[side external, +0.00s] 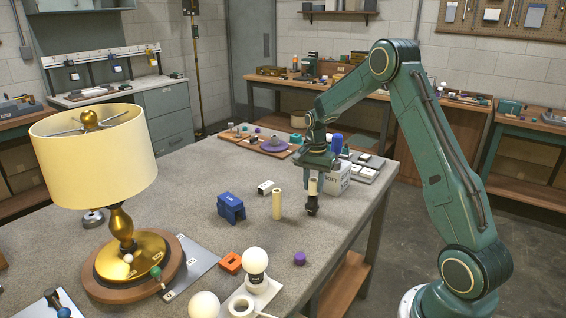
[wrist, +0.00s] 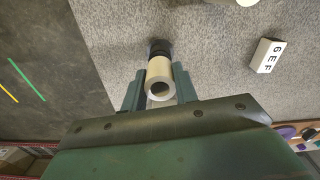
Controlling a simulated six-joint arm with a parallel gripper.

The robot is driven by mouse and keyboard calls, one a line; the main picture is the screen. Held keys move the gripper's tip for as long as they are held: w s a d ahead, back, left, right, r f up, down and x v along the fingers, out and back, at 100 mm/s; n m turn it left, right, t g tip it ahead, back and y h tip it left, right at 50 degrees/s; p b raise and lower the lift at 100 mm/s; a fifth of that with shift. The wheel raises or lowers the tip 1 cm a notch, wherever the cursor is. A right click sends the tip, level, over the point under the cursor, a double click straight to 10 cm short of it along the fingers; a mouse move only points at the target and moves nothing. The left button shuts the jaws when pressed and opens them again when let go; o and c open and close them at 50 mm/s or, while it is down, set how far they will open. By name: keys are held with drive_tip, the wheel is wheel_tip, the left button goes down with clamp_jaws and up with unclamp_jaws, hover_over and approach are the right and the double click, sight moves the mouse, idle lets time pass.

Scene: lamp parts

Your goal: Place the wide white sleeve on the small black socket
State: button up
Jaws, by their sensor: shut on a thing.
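My gripper (side external: 314,180) points down near the table's right edge and is shut on the white sleeve (side external: 312,187). In the wrist view the sleeve (wrist: 158,72) is a short pale tube with an open round end, between the two green fingers of my gripper (wrist: 157,88). The small black socket (side external: 312,207) stands on the table directly below the sleeve. In the wrist view the socket (wrist: 160,46) shows as a dark shape just past the sleeve's far end. The two look in line and very close. I cannot tell whether the sleeve touches or surrounds the socket top.
A tall cream tube (side external: 277,205) and a blue block (side external: 231,208) stand left of my gripper. A small white lettered block (wrist: 267,55) lies nearby. A white box (side external: 337,178) stands just behind. A gold lamp (side external: 95,160) fills the left; bulbs (side external: 254,262) stand in front.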

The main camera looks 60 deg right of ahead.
sight(313, 180)
drive_tip(key=shift+f, duration=0.45)
drive_tip(key=shift+f, duration=0.35)
drive_tip(key=o, duration=1)
drive_tip(key=shift+c, duration=0.2)
drive_tip(key=shift+r, duration=0.1)
wheel_tip(313, 180, up, 13)
drive_tip(key=shift+f, duration=0.2)
